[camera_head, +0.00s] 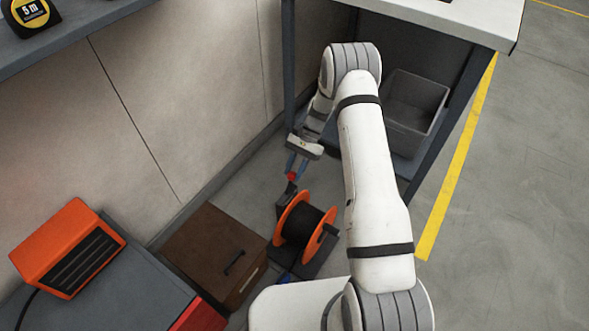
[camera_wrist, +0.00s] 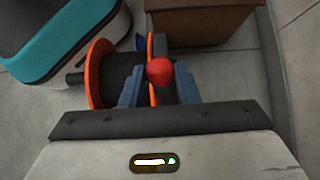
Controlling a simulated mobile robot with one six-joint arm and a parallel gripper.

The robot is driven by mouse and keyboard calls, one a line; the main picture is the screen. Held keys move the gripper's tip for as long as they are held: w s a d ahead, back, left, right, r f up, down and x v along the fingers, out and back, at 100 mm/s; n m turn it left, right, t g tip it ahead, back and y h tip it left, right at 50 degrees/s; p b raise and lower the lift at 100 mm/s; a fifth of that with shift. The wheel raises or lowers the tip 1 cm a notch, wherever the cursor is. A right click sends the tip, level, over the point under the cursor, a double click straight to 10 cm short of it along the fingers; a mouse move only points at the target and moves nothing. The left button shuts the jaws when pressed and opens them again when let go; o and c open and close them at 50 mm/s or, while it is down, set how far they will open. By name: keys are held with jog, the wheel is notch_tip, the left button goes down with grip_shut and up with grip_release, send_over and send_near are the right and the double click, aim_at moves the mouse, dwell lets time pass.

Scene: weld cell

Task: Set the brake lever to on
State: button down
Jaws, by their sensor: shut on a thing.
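The brake lever shows as a red ball knob (camera_wrist: 160,71) in the wrist view and as a small red spot (camera_head: 292,177) in the head view. It stands at the far end of a cable reel (camera_head: 305,224) with orange flanges and a dark winding. My gripper (camera_head: 294,168) reaches down to the knob from above, and its blue-grey fingers (camera_wrist: 159,84) are on both sides of it. The gripper is shut on the knob. Most of the lever's shaft and any on or off marks are hidden or too small to read.
A brown box (camera_head: 206,247) with a dark handle stands left of the reel, close to it. A grey bin (camera_head: 412,103) sits under the workbench (camera_head: 465,22) beyond my arm. An orange unit (camera_head: 66,247) rests on a cabinet at the left. The wall is close behind.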

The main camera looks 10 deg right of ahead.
jog(key=shift+d+f, duration=0.2)
jog(key=c, duration=1.4)
grip_release()
jog(key=o, duration=0.3)
jog(key=shift+a, duration=0.1)
jog(key=shift+r, duration=0.1)
jog(key=p+v, duration=0.1)
jog(key=v, duration=0.6)
jog(key=shift+w+r+p, duration=0.25)
jog(key=shift+w+p, duration=0.05)
jog(key=shift+p, duration=0.1)
